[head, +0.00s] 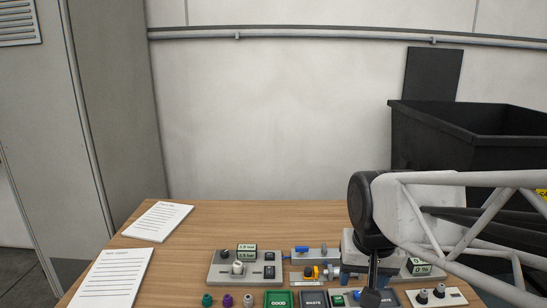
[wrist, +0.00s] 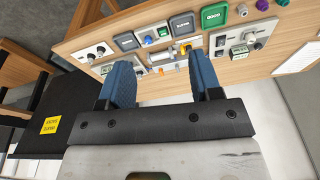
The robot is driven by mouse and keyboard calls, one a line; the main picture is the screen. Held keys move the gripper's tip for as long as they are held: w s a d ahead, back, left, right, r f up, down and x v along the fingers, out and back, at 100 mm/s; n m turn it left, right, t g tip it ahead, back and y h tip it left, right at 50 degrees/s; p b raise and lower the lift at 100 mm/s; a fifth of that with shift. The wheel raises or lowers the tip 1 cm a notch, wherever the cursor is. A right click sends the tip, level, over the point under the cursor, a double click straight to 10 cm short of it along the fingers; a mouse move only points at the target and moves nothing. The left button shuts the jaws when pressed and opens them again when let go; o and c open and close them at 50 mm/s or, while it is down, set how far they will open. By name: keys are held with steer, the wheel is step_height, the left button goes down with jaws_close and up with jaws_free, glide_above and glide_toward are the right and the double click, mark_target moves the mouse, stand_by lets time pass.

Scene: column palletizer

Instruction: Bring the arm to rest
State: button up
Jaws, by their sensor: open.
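My gripper shows in the wrist view (wrist: 161,74) with its two blue fingers spread apart and nothing between them. It hangs over the wooden table (head: 190,228), with panels and trays beyond the fingertips. In the head view my arm comes in from the right and covers the right part of the table. Its end there is mostly hidden behind the dark wrist joint, so the fingers are hard to make out.
A grey control panel (head: 220,272), a green tray (head: 278,299) marked GOOD and a grey WASTE tray (head: 313,299) stand along the table's near side. Papers (head: 157,221) lie at the left. A black bin (head: 430,145) stands behind right. The table's back middle is clear.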

steer(key=s+d+f+n, duration=0.1)
steer(key=s+d+f, duration=0.1)
steer(key=s, duration=0.6)
steer(key=shift+s+d, duration=0.15)
steer(key=shift+s, duration=0.2)
steer(key=shift+w, duration=0.15)
stand_by(1.5)
steer(key=w+a+f+n+g, duration=0.1)
steer(key=w+a+n, duration=0.45)
steer(key=w, duration=1.05)
steer(key=w+a+n, duration=0.3)
steer(key=w+a, duration=0.6)
steer(key=w, duration=0.6)
steer(key=w+a+f+n, duration=0.2)
steer(key=w+a+f, duration=0.4)
steer(key=w+a, duration=0.1)
steer(key=w+a+f+n, duration=0.2)
steer(key=w+a+f, duration=0.4)
steer(key=a, duration=0.1)
steer(key=w+a+f+n+g, duration=0.1)
steer(key=w+a+f+n, duration=0.1)
steer(key=w+a+f, duration=0.5)
steer(key=shift+w+a+f+n, duration=0.1)
steer(key=shift+w+a+n, duration=0.25)
steer(key=shift+a, duration=0.15)
steer(key=shift+w+a+f, duration=0.2)
steer(key=shift+a+f, duration=0.1)
steer(key=shift+a, duration=0.05)
